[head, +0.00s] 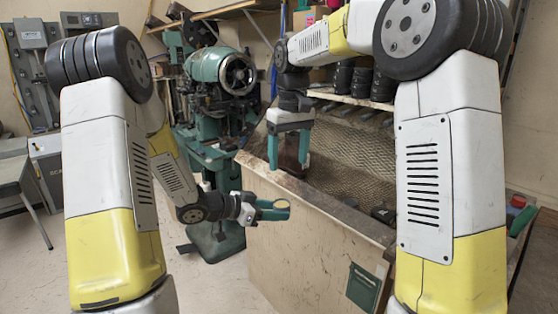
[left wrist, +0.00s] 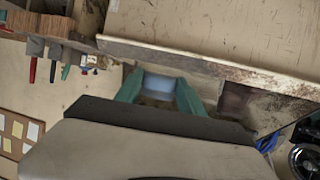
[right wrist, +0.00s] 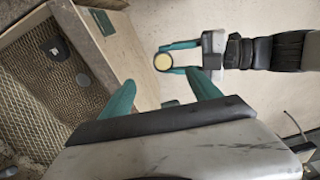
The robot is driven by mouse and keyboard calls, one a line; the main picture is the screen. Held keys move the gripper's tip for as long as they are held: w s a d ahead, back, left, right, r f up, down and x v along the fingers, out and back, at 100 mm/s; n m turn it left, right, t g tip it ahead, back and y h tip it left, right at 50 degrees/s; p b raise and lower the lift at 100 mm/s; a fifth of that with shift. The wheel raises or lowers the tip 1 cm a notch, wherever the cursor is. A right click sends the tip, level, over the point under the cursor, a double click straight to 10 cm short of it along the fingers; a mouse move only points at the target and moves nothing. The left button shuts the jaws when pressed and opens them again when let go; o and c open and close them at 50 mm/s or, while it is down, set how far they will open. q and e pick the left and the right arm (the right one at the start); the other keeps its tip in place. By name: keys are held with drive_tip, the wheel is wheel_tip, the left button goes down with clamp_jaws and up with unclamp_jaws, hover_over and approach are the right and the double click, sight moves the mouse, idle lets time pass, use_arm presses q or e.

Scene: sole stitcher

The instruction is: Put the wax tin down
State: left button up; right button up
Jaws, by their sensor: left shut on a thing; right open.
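The wax tin (head: 282,204) is a small round tin with a yellowish top. My left gripper (head: 270,209) is shut on it, in front of the wooden bench panel in the head view. The tin's round top (right wrist: 163,62) faces up in the right wrist view, between the left fingers. In the left wrist view a blue-grey side (left wrist: 158,84) shows between the green fingers. My right gripper (head: 288,158) is open and empty, pointing down by the bench's far corner. Its spread fingers (right wrist: 161,88) also show in the right wrist view.
The wooden bench (head: 300,245) has a raised front panel and a mesh-textured bed (head: 355,155). A dark object (head: 383,213) lies near its front edge. A green stitching machine (head: 215,130) stands behind my left arm. Black rolls (head: 362,82) sit on a shelf at the back.

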sight(279, 204)
drive_tip(key=shift+n, duration=0.3)
drive_tip(key=a+f, duration=0.1)
drive_tip(key=f, duration=0.3)
drive_tip(key=w+f, duration=0.1)
drive_tip(key=f, duration=0.4)
drive_tip(key=w+a+f, duration=0.1)
drive_tip(key=f, duration=0.4)
drive_tip(key=shift+a, duration=0.3)
drive_tip(key=shift+r, duration=0.1)
drive_tip(key=shift+s, duration=0.1)
drive_tip(key=c, duration=1.4)
use_arm(q)
drive_tip(key=o, duration=1.4)
use_arm(e)
drive_tip(key=shift+a, duration=0.1)
clamp_jaws()
use_arm(q)
drive_tip(key=shift+o, duration=0.2)
drive_tip(key=shift+a, duration=0.1)
